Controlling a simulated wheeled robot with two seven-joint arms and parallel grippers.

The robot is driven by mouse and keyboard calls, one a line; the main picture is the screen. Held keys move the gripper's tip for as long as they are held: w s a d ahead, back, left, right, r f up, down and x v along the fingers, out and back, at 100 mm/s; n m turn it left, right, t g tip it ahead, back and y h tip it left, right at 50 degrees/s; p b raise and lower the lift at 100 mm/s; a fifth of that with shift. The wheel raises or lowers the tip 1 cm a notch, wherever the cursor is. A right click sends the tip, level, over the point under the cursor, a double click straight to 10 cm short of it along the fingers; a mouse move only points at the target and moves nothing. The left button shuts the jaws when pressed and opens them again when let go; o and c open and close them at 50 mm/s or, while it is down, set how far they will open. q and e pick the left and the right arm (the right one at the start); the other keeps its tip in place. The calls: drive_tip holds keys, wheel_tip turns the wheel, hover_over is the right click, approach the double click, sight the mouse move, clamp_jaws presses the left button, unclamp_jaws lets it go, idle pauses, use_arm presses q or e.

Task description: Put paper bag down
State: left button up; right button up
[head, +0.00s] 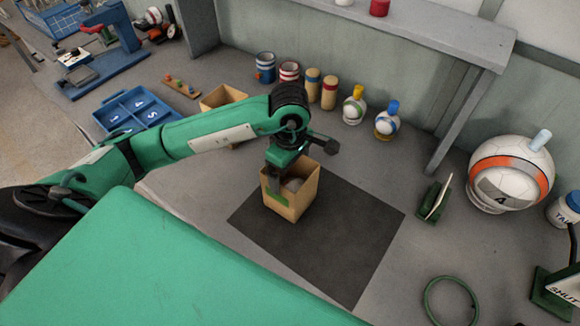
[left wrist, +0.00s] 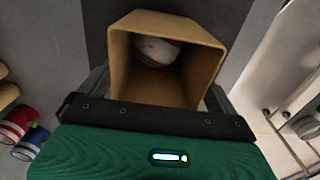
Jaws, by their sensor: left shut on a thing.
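An open-topped brown paper bag (head: 296,201) is upright over the back left part of a dark square mat (head: 335,245). My left gripper (head: 291,176) reaches down to the bag and is shut on it. In the left wrist view the bag (left wrist: 185,92) fills the space between the fingers, and a white and red ball (left wrist: 157,50) lies inside it. I cannot tell whether the bag's base touches the mat. My right gripper is not in view.
Another brown box (head: 222,97), a blue tray (head: 135,110) and several cups and bottles stand behind. A large white ball (head: 508,178) and a green ring (head: 451,302) are at right. The mat's front and right are clear.

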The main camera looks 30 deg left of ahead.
use_arm(q)
drive_tip(key=shift+f, duration=0.2)
drive_tip(key=o, duration=0.8)
drive_tip(key=shift+o, duration=0.2)
drive_tip(key=shift+r, duration=0.4)
wheel_tip(320, 180, up, 12)
drive_tip(key=b, duration=0.1)
drive_tip(key=shift+f, duration=0.15)
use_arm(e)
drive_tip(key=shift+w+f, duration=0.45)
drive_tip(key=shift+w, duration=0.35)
